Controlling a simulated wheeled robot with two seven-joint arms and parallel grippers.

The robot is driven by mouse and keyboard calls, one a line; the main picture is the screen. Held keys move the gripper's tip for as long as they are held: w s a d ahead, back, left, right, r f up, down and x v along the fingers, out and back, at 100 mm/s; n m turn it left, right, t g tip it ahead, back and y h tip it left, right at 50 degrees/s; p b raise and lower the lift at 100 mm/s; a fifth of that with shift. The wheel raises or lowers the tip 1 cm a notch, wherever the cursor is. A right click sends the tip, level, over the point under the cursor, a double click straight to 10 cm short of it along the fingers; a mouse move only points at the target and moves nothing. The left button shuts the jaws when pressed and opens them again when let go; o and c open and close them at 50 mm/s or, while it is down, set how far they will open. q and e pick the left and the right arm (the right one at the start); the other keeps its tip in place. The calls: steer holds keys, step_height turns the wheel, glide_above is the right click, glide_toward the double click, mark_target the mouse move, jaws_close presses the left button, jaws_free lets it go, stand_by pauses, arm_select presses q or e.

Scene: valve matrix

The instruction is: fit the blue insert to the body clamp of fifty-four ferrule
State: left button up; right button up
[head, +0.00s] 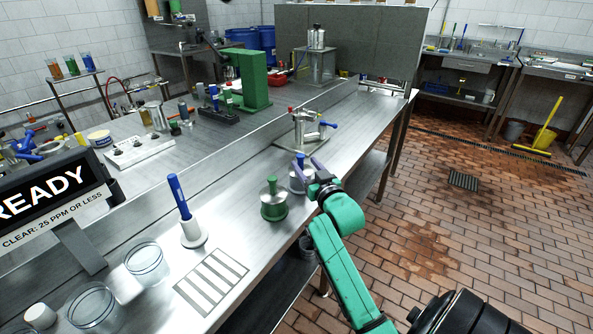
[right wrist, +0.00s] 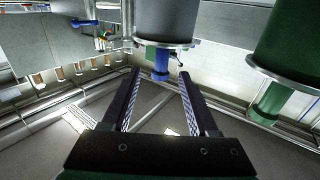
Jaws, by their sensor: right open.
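The blue insert, a grey flanged cylinder with a blue knob (head: 300,160), stands on the steel bench; in the right wrist view its blue stem (right wrist: 161,65) shows inverted, with the grey body (right wrist: 165,18). My right gripper (head: 309,168) is at this piece, open, with nothing gripped. In the right wrist view the fingertips (right wrist: 159,73) are on either side of the blue stem's line; whether they touch it I cannot tell. A metal clamped fitting (head: 305,130) with a blue handle stands behind it. Which part is the body clamp is unclear. My left gripper is not in view.
A similar green piece (head: 273,203) stands close to the left; it also shows in the wrist view (right wrist: 290,50). A blue-handled tool in a white holder (head: 192,228), glass jars (head: 146,265) and a striped plate (head: 212,280) lie nearer. Bench right of the fitting is clear.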

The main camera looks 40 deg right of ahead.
steer(key=p+x, duration=0.1)
steer(key=x, duration=0.6)
steer(key=shift+w+f, duration=0.15)
steer(key=shift+w, duration=0.05)
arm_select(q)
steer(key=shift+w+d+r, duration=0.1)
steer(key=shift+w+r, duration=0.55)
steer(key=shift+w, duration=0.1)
arm_select(e)
steer(key=shift+s, duration=0.1)
jaws_close()
